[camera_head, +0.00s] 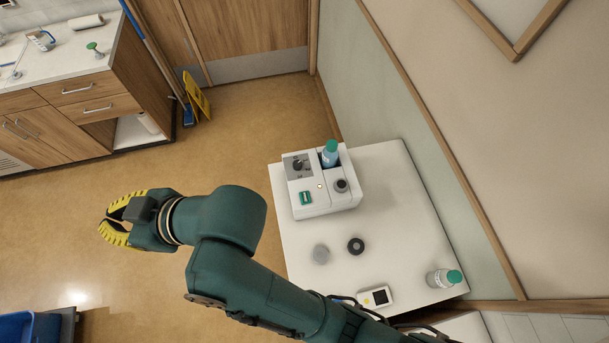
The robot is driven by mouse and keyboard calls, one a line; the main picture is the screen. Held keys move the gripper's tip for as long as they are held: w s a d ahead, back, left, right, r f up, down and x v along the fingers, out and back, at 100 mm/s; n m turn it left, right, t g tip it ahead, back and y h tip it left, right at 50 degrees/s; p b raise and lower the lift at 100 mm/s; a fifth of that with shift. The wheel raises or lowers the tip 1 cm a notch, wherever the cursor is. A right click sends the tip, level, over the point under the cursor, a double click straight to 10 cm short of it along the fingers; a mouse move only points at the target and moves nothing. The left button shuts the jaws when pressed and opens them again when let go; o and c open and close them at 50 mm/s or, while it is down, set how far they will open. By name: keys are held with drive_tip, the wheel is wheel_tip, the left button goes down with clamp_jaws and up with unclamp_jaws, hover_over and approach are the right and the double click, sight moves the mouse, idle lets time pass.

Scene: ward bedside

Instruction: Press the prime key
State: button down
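A white machine (325,206) stands on the white bedside table. Its top has a grey panel with a dark knob (298,165), a green key (306,198), a small pale dot and a round dark fitting (341,185). A blue bottle with a green cap (330,153) stands in its back right part. Any lettering is too small to read, so I cannot tell which control is the prime key. My gripper (105,219), with yellow fingers, is over the floor, well left of the machine and touching nothing. Its fingers curve inward; whether the tips meet is unclear.
On the table (399,229) are a grey disc (320,254), a black ring (356,246), a small white device (375,298) and a green-capped bottle (444,279). My arm crosses the table's front left. A wall is to the right. A yellow floor sign (196,96) stands by the cabinet.

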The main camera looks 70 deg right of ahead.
drive_tip(key=s+d+f+m+g, duration=0.25)
drive_tip(key=d+f, duration=0.45)
drive_tip(key=f, duration=0.5)
drive_tip(key=m+g+h+b, duration=0.1)
drive_tip(key=m+g+h, duration=0.1)
drive_tip(key=m, duration=0.5)
hover_over(302, 198)
wheel_tip(302, 198, down, 16)
drive_tip(key=shift+s, duration=0.1)
wheel_tip(302, 198, down, 7)
drive_tip(key=b, duration=0.7)
drive_tip(key=shift+f+b, duration=0.5)
drive_tip(key=shift+f, duration=0.45)
